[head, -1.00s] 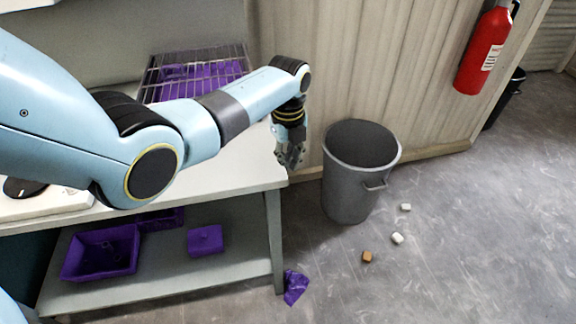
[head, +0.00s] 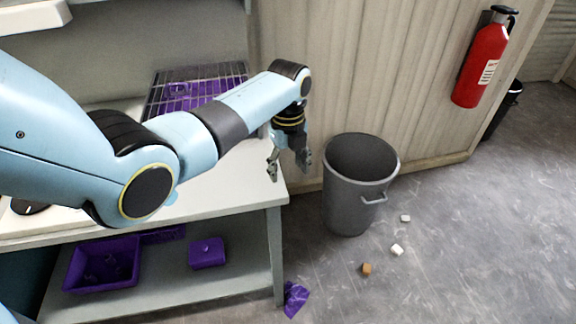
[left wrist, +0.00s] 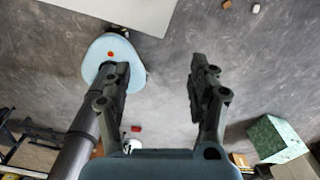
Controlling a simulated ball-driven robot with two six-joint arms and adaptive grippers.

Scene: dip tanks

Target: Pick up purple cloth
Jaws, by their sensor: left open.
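The purple cloth (head: 295,299) lies crumpled on the floor beside the foot of the bench's front right leg. My left gripper (head: 288,165) hangs fingers down at the right end of the bench, well above the cloth and apart from it. Its two fingers are spread and empty. In the left wrist view the open fingers (left wrist: 157,82) point over the grey floor, with nothing between them. I cannot make out the cloth clearly there. My right gripper is out of view.
A grey bin (head: 358,190) stands right of the bench (head: 235,190). Small white and brown blocks (head: 366,269) lie on the floor. A purple tub (head: 103,264) and purple box (head: 207,253) sit on the lower shelf. A wire rack (head: 160,95) is on top. A fire extinguisher (head: 482,62) hangs behind.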

